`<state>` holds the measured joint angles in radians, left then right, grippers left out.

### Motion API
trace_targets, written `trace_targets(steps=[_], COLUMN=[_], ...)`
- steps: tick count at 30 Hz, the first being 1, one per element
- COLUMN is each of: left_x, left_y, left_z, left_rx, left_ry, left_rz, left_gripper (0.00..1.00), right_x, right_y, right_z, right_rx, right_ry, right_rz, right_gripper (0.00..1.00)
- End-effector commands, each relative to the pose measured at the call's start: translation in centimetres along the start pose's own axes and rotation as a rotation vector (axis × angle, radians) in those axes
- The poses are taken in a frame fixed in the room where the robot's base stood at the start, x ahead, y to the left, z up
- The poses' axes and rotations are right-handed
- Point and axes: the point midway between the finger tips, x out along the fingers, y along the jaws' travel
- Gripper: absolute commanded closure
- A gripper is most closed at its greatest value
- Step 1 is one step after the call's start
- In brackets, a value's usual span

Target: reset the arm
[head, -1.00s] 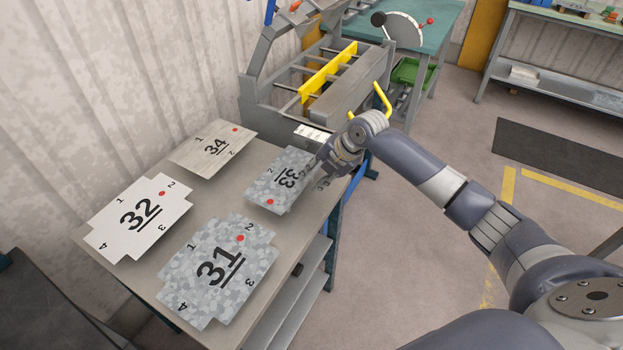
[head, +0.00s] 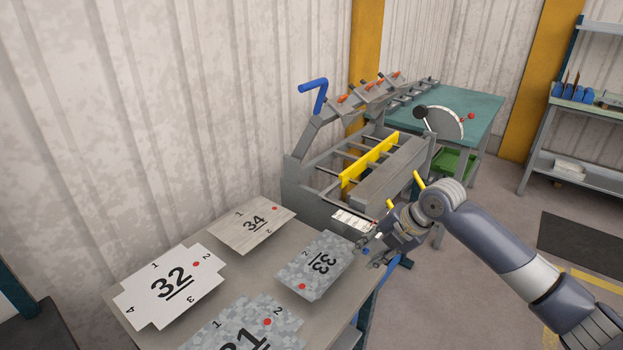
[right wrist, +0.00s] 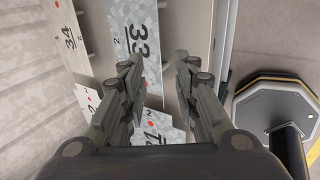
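My right gripper (head: 372,256) is just off the right edge of the table (head: 285,328), beside the grey mottled sheet 33 (head: 335,262). The right wrist view shows its two fingers (right wrist: 155,65) apart, with a gap and nothing held between them. Sheet 33 (right wrist: 138,65) lies beyond and beside the left finger in that view. The arm comes in from the lower right. My left gripper is not in the head view.
Sheets 34 (head: 250,228), 32 (head: 165,292) and 31 (head: 262,315) lie on the table. The panel bender (head: 390,190), with a yellow bar and blue handle, stands behind. A green-topped bench (head: 475,110) is beyond it. Floor at the right is open.

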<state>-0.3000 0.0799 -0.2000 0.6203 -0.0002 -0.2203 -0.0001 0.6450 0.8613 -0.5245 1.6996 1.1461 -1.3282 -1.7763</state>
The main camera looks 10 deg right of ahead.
Motion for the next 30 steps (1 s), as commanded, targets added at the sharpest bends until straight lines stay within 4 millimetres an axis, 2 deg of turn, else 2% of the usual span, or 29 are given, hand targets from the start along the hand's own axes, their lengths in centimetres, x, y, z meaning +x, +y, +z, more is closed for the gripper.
trace_targets(steps=[2,5,10,15,18,22,25,30], left_x=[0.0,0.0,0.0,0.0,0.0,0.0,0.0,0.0], left_y=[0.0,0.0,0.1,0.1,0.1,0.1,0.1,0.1], left_z=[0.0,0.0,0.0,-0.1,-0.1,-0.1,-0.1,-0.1], left_rx=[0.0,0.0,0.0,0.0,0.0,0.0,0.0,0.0], left_ry=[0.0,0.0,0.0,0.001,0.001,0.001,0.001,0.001], left_rz=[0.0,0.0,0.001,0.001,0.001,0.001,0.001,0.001], left_gripper=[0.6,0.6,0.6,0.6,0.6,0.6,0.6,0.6], right_x=[0.4,1.9,5.9,8.1,8.3,7.6,6.6,4.8], right_y=[-0.2,-1.1,-4.5,-8.4,-10.8,-14.0,-16.4,-19.8], right_z=[-0.5,-2.4,-9.0,-15.5,-18.6,-21.6,-23.1,-24.3], right_rx=[0.008,0.056,0.27,0.59,0.807,1.115,1.337,1.626], right_ry=[0.004,0.015,0.032,0.014,-0.012,-0.067,-0.123,-0.22], right_rz=[-0.004,-0.018,-0.058,-0.077,-0.08,-0.075,-0.067,-0.049], right_gripper=[0.72,0.72,0.72,0.72,0.72,0.72,0.72,0.72])
